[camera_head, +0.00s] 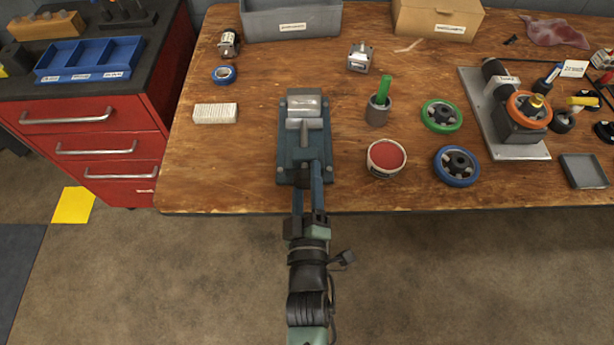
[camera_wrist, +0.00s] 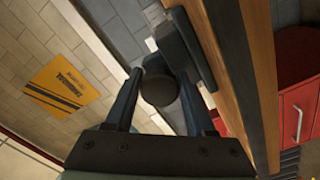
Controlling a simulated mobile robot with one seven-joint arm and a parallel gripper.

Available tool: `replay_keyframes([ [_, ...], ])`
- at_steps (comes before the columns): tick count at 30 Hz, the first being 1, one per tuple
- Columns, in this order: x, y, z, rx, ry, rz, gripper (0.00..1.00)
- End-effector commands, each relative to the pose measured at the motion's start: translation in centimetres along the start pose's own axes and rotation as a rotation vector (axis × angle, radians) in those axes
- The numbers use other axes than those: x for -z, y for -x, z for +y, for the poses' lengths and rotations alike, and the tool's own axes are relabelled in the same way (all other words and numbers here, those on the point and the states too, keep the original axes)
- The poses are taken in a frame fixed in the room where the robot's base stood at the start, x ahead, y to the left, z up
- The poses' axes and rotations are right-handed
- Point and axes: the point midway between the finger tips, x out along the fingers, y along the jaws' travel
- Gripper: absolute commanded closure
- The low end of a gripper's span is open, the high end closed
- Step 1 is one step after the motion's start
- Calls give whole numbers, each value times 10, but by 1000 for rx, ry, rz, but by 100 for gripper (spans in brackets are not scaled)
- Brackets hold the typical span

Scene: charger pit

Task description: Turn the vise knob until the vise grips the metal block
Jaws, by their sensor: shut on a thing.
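The grey-blue vise (camera_head: 285,160) stands at the table's front edge, in the middle of the head view. A silver metal block (camera_head: 304,104) sits at its far end; whether a gap is left at the jaws is too small to tell. My gripper (camera_head: 307,184) reaches in from the front, its two fingers on either side of the vise's front end. In the wrist view, the round dark knob (camera_wrist: 159,87) lies between the fingers of my gripper (camera_wrist: 168,82), which is shut on it. The vise's dark body (camera_wrist: 178,45) shows just beyond.
The wooden table (camera_head: 240,170) carries a white block (camera_head: 215,113) left of the vise. A grey cup (camera_head: 377,113), a red-topped tin (camera_head: 386,158) and blue (camera_head: 457,166) and green (camera_head: 441,116) wheels stand to the right. A red drawer cabinet (camera_head: 90,150) is at the left.

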Motion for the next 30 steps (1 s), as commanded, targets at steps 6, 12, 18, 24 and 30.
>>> replay_keyframes([
  [6, 0, 0, -1, 1, -206, -1, 100],
  [12, 1, 0, -2, 2, -396, 0, 100],
  [18, 1, 0, -3, 2, -586, 0, 100],
  [24, 2, 0, -4, 2, -777, 0, 100],
  [30, 2, 0, -4, 1, -967, 0, 100],
])
